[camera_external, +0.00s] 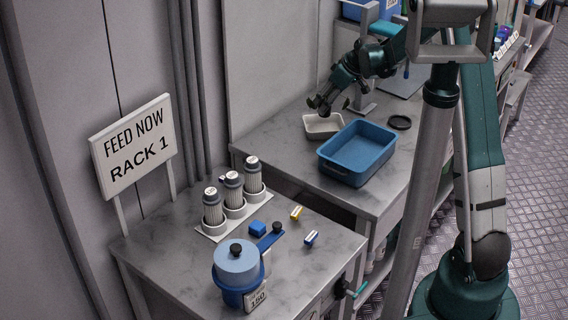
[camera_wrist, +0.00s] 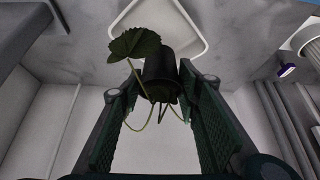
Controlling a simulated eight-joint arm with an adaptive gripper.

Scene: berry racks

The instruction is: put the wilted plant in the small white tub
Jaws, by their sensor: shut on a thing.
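My gripper (camera_external: 327,104) is above the small white tub (camera_external: 312,133) on the far bench in the external view. In the wrist view my gripper (camera_wrist: 158,92) is shut on the wilted plant. The plant's dark pot (camera_wrist: 160,72) sits between the two ridged fingers. A drooping green leaf (camera_wrist: 134,45) hangs out to the left, and thin limp stems bend around the pot. The white tub's rim (camera_wrist: 203,42) shows beyond the pot at the top of the wrist view. The plant cannot be made out clearly in the external view.
A larger blue tub (camera_external: 351,168) stands to the right of the white tub. A black ring (camera_external: 400,122) lies behind it. The near bench holds bottles in a white rack (camera_external: 214,232), a blue pot (camera_external: 237,268) and a sign (camera_external: 133,145).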

